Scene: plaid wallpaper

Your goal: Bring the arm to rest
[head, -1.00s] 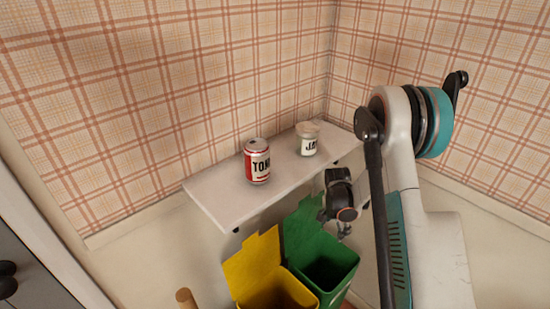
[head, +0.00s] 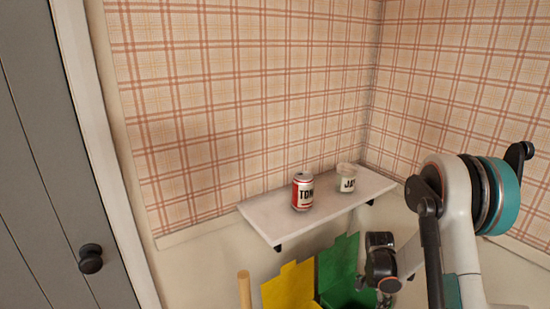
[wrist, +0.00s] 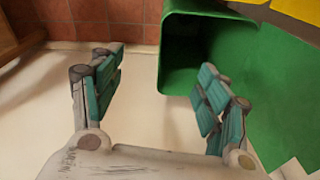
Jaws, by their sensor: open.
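My arm stands on the right of the head view, folded, with its wrist low beside the shelf. My gripper (wrist: 160,95) shows in the wrist view with its two teal-padded fingers spread wide and nothing between them. It hangs over pale floor, close to the open mouth of a green bin (wrist: 185,55). The right finger overlaps the green bin in the picture; I cannot tell whether they touch. In the head view the fingers are not clearly visible.
A white wall shelf (head: 270,220) holds a red and white can (head: 302,192) and a labelled jar (head: 346,179). Below stand a yellow bin (head: 290,290) and the green bin (head: 338,265), lids up. A wooden post (head: 244,290) is left of them. A grey door (head: 35,150) is far left.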

